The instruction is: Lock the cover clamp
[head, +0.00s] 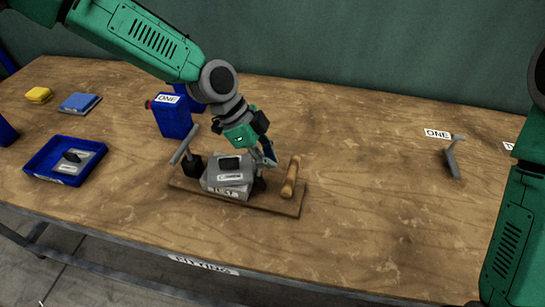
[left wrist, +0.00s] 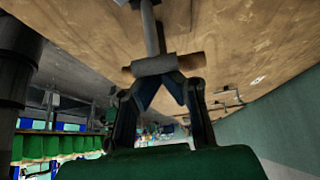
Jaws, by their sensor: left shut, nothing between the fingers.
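The press fixture stands on a wooden board (head: 261,201) near the middle of the table. Its grey block (head: 228,175) carries a label reading "TEST". A grey lever (head: 183,146) slants up at the block's left, and a light wooden handle (head: 291,177) stands tilted at its right. My left gripper (head: 270,158) is shut and empty, low between the block and the wooden handle. In the left wrist view, its fingertips (left wrist: 163,88) lie close to a crossbar (left wrist: 163,65) on a grey rod; contact cannot be told. My right gripper is out of view.
A grey stand (head: 452,160) is at right. The table between is clear.

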